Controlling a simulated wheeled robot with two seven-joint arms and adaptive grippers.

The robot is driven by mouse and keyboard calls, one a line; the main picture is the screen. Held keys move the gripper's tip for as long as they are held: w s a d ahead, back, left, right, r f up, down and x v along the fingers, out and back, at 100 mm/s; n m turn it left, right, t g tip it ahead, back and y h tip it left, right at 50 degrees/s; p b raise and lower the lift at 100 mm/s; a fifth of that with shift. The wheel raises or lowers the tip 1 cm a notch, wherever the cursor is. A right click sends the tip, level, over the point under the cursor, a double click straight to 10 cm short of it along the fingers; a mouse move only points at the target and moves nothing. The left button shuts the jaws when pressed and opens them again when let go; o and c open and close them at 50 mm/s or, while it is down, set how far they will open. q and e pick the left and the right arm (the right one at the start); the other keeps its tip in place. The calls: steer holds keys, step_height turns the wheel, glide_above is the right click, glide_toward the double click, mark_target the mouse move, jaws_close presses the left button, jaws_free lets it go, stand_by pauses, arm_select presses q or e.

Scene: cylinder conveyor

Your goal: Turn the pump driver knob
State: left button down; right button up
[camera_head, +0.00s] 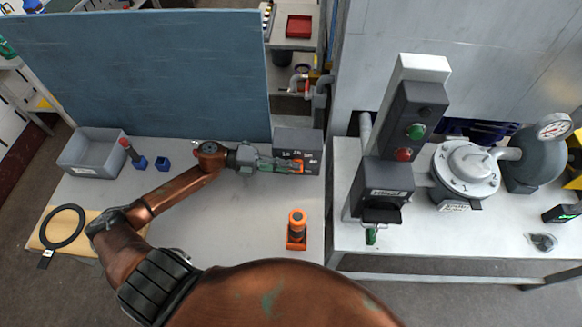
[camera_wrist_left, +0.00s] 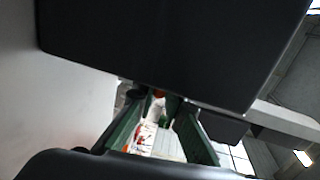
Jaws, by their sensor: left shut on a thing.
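The pump driver is a dark grey box (camera_head: 297,139) with number marks on its face, at the back right of the left table. Its small orange knob (camera_head: 298,167) shows low on that face. My left gripper (camera_head: 292,166) reaches it from the left, with its green fingers closed on the knob; the fingers hide part of it. In the left wrist view the green fingers (camera_wrist_left: 165,118) run up to a large dark block (camera_wrist_left: 170,45), and a bit of orange-red shows between their tips. My right gripper is not in view.
An orange object (camera_head: 297,228) stands at the table's front right. A blue panel (camera_head: 140,70) rises behind. A control post (camera_head: 408,125) stands right.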

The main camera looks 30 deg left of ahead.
mark_target(291, 152)
arm_select(q)
steer(key=shift+d, duration=0.1)
steer(key=c, duration=2)
jaws_free()
steer(key=o, duration=0.8)
step_height(291, 152, up, 8)
steer(key=shift+w+r, duration=0.15)
steer(key=shift+r, duration=0.05)
steer(key=shift+s+r, duration=0.25)
steer(key=shift+r, duration=0.3)
steer(key=c, duration=0.8)
steer(key=shift+r, duration=0.35)
steer(key=shift+w, duration=0.2)
steer(key=shift+s, duration=0.1)
